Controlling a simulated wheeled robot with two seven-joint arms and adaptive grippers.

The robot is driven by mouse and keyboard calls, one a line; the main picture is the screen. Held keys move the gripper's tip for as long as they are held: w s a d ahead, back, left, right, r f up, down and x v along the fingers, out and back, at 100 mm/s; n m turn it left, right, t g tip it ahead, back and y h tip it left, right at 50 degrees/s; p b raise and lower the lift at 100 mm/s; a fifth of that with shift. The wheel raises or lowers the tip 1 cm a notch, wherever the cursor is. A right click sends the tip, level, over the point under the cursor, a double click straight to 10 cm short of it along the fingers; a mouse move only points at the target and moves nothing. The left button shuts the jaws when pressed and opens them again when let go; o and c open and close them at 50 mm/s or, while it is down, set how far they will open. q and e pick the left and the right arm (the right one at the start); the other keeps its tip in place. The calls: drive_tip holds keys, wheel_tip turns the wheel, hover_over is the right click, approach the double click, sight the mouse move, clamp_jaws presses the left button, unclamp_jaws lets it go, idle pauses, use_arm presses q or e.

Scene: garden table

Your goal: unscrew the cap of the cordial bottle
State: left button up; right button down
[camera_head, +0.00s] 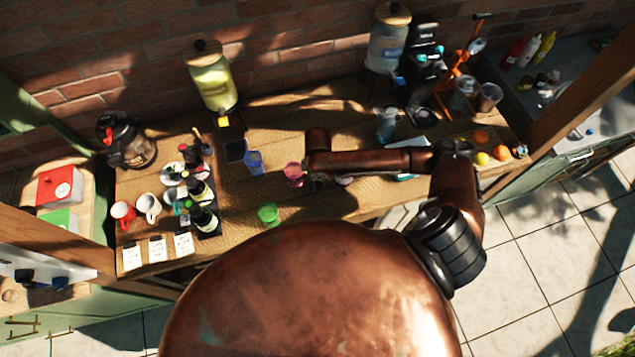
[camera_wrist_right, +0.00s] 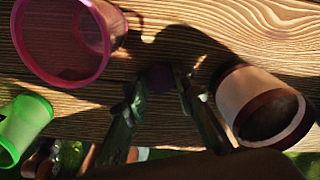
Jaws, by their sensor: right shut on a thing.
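My right arm reaches in from the right in the head view. My right gripper (camera_wrist_right: 165,90) points down over the wooden table between a pink cup (camera_head: 294,172) and a white-and-dark cup (camera_wrist_right: 262,105). Its fingers are shut on a small dark purple piece (camera_wrist_right: 182,76), which looks like a cap, though shadow hides its detail. No bottle shows under it. Several dark bottles with pale labels (camera_head: 203,191) stand upright in a row at the left; I cannot tell which is the cordial bottle. My left gripper is not in view.
A green cup (camera_head: 268,213) and a blue cup (camera_head: 254,162) stand near the pink one. Mugs (camera_head: 148,205) and paper cards (camera_head: 158,249) lie at the left. A drink dispenser (camera_head: 210,78) stands at the back. Fruit (camera_head: 499,153) lies at the right.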

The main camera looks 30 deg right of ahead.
sight(317, 186)
drive_tip(key=shift+f, duration=0.1)
drive_tip(key=c, duration=1.6)
unclamp_jaws()
wheel_tip(317, 186, up, 12)
drive_tip(key=shift+r+b, duration=0.15)
drive_tip(key=shift+b, duration=0.5)
drive_tip(key=shift+a, duration=0.1)
